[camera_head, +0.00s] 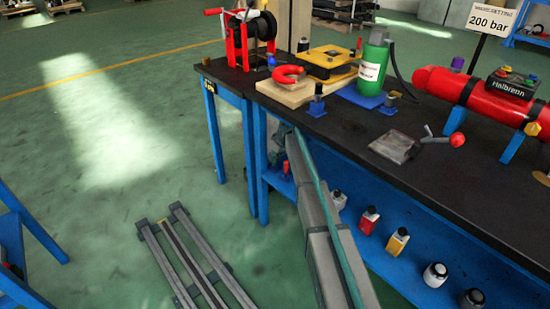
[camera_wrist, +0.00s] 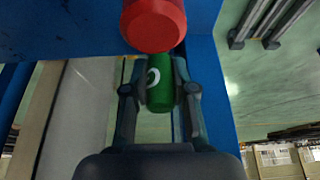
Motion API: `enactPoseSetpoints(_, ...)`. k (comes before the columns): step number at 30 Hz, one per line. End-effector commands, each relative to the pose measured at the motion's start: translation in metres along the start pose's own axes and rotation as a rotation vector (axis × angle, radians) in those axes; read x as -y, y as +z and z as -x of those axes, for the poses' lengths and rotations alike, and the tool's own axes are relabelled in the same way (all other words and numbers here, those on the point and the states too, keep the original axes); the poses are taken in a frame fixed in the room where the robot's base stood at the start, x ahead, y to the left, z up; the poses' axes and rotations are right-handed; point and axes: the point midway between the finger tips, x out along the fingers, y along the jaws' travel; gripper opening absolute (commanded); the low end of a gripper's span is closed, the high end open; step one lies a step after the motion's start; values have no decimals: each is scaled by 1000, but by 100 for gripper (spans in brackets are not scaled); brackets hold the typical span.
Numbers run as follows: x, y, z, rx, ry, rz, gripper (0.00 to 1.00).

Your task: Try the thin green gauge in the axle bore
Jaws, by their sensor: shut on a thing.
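In the wrist view my gripper (camera_wrist: 160,82) is shut on a green cylinder (camera_wrist: 160,92) with a pale curved mark, which I take to be the thin green gauge. A wide red round piece (camera_wrist: 153,27) shows just past the fingertips and overlaps the green cylinder's upper end; I cannot tell whether the two are joined. In the head view my gripper (camera_head: 277,145) is at the front of the bench, below its top edge, and the gauge cannot be made out there. I cannot make out the axle bore in either view.
The dark bench top (camera_head: 345,135) carries a red winch stand (camera_head: 238,42), a red magnet (camera_head: 287,74), a green bottle jack (camera_head: 373,65) and a red cylinder (camera_head: 475,95). Several small bottles stand on the blue lower shelf (camera_head: 410,255). Grey rails (camera_head: 190,255) lie on the floor.

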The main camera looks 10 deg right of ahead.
Motion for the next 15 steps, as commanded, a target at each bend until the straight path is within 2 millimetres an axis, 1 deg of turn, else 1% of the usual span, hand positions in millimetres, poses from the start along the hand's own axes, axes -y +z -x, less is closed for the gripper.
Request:
enactPoseSetpoints(1, 0, -2, 4, 0, 0, 0, 0)
enactPoseSetpoints(15, 0, -10, 24, 0, 0, 0, 0)
